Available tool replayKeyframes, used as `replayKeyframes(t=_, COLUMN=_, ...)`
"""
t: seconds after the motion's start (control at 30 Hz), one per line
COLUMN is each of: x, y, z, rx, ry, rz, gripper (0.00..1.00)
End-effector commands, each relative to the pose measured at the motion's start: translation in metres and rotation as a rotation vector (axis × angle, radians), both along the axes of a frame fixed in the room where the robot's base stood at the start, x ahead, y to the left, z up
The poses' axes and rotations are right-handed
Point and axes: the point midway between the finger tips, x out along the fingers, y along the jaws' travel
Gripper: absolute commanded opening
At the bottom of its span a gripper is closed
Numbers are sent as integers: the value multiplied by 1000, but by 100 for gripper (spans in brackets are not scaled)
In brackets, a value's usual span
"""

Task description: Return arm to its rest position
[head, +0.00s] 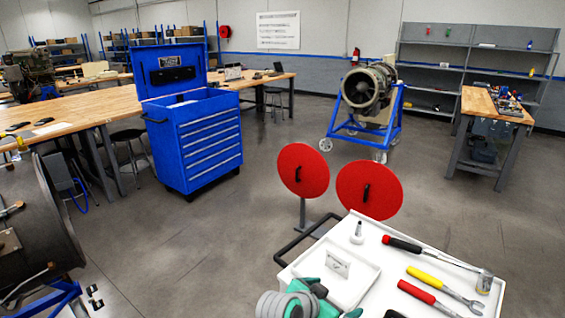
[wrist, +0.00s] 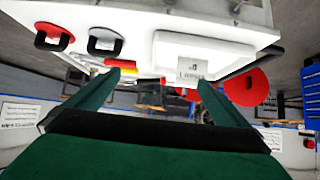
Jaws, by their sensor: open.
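My gripper (wrist: 160,88) shows in the wrist view with its two green fingers spread apart and nothing between them. In the head view, a teal and grey part of my arm (head: 300,304) shows at the bottom edge, in front of the near left part of the white cart (head: 457,262); its fingers cannot be made out there. The cart also shows across the top of the wrist view (wrist: 135,20), beyond the fingers. I cannot tell how far the fingers are from it.
A blue tool cabinet (head: 205,140) and a turbine stand (head: 365,138) stand farther back. Floor between is clear.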

Motion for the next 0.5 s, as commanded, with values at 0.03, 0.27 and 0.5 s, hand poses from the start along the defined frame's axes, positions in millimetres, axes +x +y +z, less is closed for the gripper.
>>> replayKeyframes(t=0.03, x=0, y=0, z=0, rx=0, ry=0, rz=1, gripper=100)
replayKeyframes(t=0.27, x=-6, y=3, z=-21, rx=-29, ry=4, rz=53, gripper=100)
replayKeyframes(t=0.5, x=-15, y=7, z=-47, rx=-67, ry=3, rz=125, gripper=100)
